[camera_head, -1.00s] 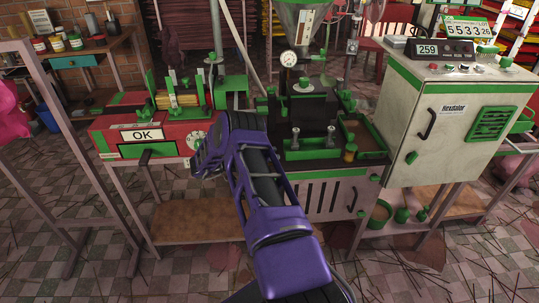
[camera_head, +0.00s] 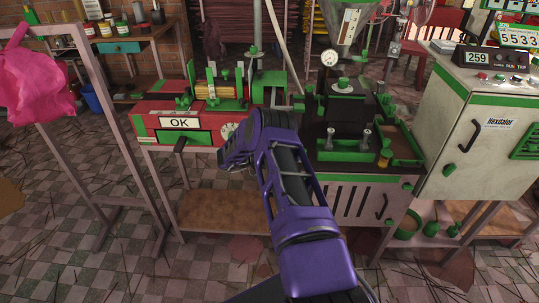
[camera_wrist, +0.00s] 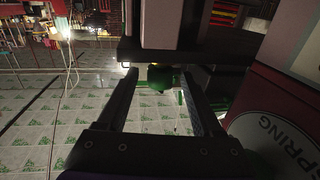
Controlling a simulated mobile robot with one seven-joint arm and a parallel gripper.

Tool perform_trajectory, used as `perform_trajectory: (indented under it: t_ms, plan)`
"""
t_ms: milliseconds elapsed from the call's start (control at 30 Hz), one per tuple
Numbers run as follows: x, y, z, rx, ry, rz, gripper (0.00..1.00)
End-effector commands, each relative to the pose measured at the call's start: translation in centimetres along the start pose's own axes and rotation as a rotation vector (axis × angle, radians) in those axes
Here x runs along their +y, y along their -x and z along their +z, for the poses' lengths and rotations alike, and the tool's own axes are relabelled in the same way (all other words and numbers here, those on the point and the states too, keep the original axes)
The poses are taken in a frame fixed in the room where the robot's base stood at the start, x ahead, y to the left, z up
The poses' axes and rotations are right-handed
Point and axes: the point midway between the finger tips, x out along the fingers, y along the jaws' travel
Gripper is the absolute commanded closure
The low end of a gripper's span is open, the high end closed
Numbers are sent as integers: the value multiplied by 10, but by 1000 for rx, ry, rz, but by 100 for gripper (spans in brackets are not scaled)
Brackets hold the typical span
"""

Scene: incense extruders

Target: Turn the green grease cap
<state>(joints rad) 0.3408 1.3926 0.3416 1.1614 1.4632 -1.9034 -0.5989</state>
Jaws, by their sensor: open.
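My gripper (camera_head: 230,161) is beside the right end of the red machine, near its white dial (camera_head: 227,131). In the wrist view my gripper (camera_wrist: 162,74) is open, with one finger on each side of a small rounded green part (camera_wrist: 160,80), which looks like the green grease cap. This green part sits under a dark block, between or just beyond the fingertips. I cannot tell whether the fingers touch it. In the head view I cannot make it out; my gripper and arm cover that area.
The dial marked SPRING (camera_wrist: 278,145) is close on the right in the wrist view. The red machine (camera_head: 155,133) shows an OK sign. A black-topped extruder bench (camera_head: 342,157) and a pale cabinet (camera_head: 470,140) stand to the right. A metal frame holds a pink bag (camera_head: 35,80).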

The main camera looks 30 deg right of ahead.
Motion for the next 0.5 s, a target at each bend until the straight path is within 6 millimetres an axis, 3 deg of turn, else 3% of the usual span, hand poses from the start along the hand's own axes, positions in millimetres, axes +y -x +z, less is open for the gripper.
perform_trajectory:
  t_ms: [500]
  plan:
    - [0, 125, 1, 1, -2, -5, 32]
